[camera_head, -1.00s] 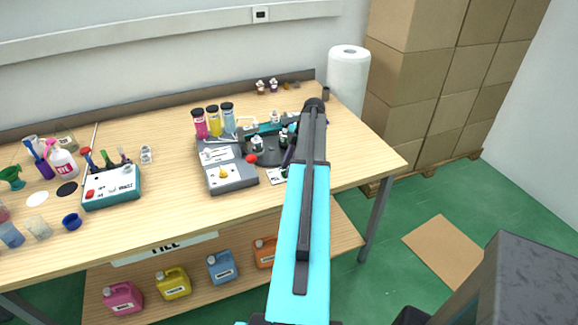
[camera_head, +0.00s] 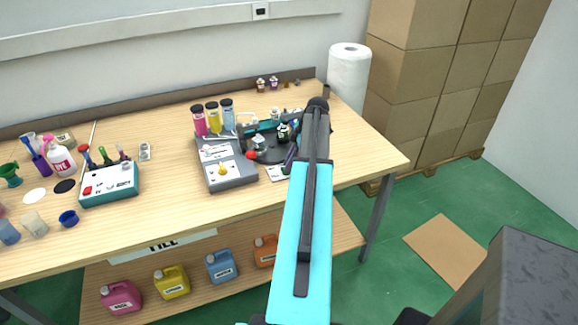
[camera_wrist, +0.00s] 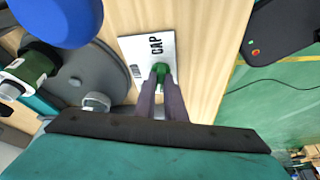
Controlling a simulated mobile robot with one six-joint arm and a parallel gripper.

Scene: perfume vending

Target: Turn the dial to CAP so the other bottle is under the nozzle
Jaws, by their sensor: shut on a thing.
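A white dial plate (camera_wrist: 138,48) lettered CAP lies on the table in the wrist view; a second word on it is partly hidden. My gripper (camera_wrist: 160,80) has its purple fingers shut on the green dial knob (camera_wrist: 160,69) at the plate's edge. In the head view my gripper (camera_head: 290,158) is low beside the plate (camera_head: 275,173), and the knob is hard to make out. A dark grey turntable (camera_wrist: 75,78) carries a green bottle (camera_wrist: 36,66) and a pale-topped bottle (camera_wrist: 96,102). I cannot tell which bottle is under the nozzle.
A grey dispenser box (camera_head: 231,176) with a yellow knob stands left of the turntable, below several coloured vials (camera_head: 213,118). A large blue rounded thing (camera_wrist: 60,18) is close in the wrist view.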

